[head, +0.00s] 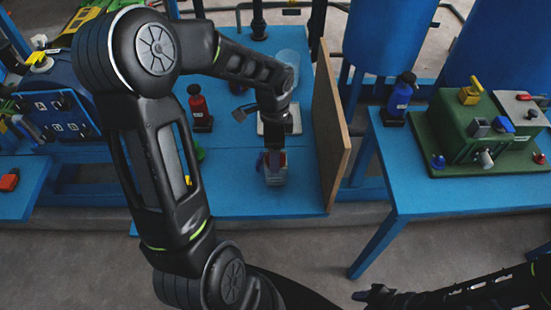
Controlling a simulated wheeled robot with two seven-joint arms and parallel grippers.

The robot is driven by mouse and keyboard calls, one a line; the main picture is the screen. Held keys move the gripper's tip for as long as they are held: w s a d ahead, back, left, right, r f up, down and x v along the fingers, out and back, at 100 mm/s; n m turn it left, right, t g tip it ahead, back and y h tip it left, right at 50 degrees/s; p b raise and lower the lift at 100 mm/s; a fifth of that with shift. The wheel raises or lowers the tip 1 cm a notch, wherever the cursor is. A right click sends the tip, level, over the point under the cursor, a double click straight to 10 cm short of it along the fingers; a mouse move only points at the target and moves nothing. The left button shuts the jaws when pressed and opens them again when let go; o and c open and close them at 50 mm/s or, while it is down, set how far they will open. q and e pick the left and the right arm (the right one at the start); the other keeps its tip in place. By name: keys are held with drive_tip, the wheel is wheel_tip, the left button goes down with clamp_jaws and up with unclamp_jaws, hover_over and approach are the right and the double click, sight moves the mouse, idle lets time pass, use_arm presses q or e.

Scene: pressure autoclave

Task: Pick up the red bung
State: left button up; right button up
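I cannot make out the red bung for certain. A small grey block with dark red parts (275,178) sits on the blue bench (235,200), near its front edge. My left arm arches over the bench, and its gripper (272,158) points down at this block. The fingers are small and dark there, and I cannot tell whether they touch or hold anything. My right gripper (366,295) is low at the bottom right, over the floor and away from the benches. Its fingers are too dark to read.
A wooden board (330,125) stands upright just right of the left gripper. A red bottle (197,104) and a clear beaker (287,60) stand behind. The right bench (440,190) carries a green box with valves (462,125) and a blue bottle (400,97). Blue tanks stand behind.

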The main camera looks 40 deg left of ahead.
use_arm(q)
drive_tip(key=shift+f, duration=0.35)
idle(0.3)
drive_tip(key=c, duration=1.5)
drive_tip(key=shift+o, duration=0.2)
drive_tip(key=shift+r, duration=0.1)
wheel_tip(320, 180, up, 10)
drive_tip(key=shift+p, duration=0.35)
